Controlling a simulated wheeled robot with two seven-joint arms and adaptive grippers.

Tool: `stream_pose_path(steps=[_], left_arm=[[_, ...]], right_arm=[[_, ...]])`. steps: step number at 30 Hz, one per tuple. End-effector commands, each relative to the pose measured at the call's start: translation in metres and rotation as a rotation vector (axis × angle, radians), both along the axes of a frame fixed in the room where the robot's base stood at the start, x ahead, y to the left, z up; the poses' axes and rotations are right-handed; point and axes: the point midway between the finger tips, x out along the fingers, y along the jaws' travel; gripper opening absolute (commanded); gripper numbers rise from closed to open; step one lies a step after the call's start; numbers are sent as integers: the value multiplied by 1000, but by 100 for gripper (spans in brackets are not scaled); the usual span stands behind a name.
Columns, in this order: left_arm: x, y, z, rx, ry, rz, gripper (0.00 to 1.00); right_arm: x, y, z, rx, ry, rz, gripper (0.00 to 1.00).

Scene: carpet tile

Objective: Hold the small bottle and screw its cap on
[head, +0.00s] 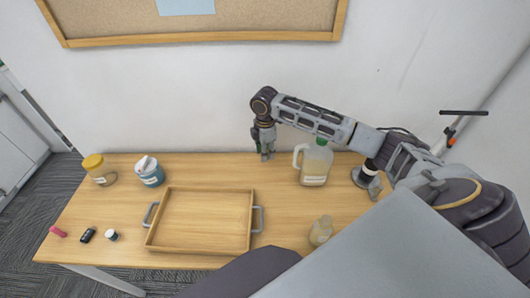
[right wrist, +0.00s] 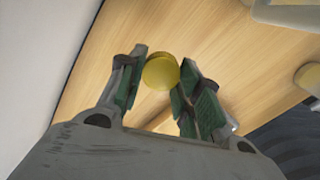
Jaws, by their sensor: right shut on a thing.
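My right gripper (head: 267,156) is raised over the back of the table, left of the jug. In the right wrist view, its fingers (right wrist: 160,82) are shut on a round yellow cap (right wrist: 160,72), one finger on each side. I cannot make out the cap in the head view. The small bottle (head: 321,230) is pale yellowish and stands near the front right of the table, apart from the gripper. I cannot tell details of its neck. My left gripper is not in view.
A wooden tray (head: 250,238) with grey handles fills the table's middle. A jug with a green cap (head: 315,163) stands at the back right. A yellow-lidded jar (head: 99,170) and a blue-and-white tub (head: 149,171) stand at the back left. Small items, including a black one (head: 87,235), lie front left.

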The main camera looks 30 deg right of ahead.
Motion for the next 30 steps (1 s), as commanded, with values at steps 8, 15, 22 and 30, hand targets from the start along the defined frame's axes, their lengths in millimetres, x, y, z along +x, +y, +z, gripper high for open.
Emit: stream_pose_path(steps=[8, 15, 22, 30], left_arm=[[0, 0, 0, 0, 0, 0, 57], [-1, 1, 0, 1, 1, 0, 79], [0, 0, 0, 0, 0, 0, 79], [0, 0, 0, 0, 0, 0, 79]], right_arm=[[0, 0, 0, 0, 0, 0, 26], [0, 0, 0, 0, 0, -8, 26], [0, 1, 0, 0, -1, -83, 26], [-1, 3, 0, -3, -4, -272, 26]])
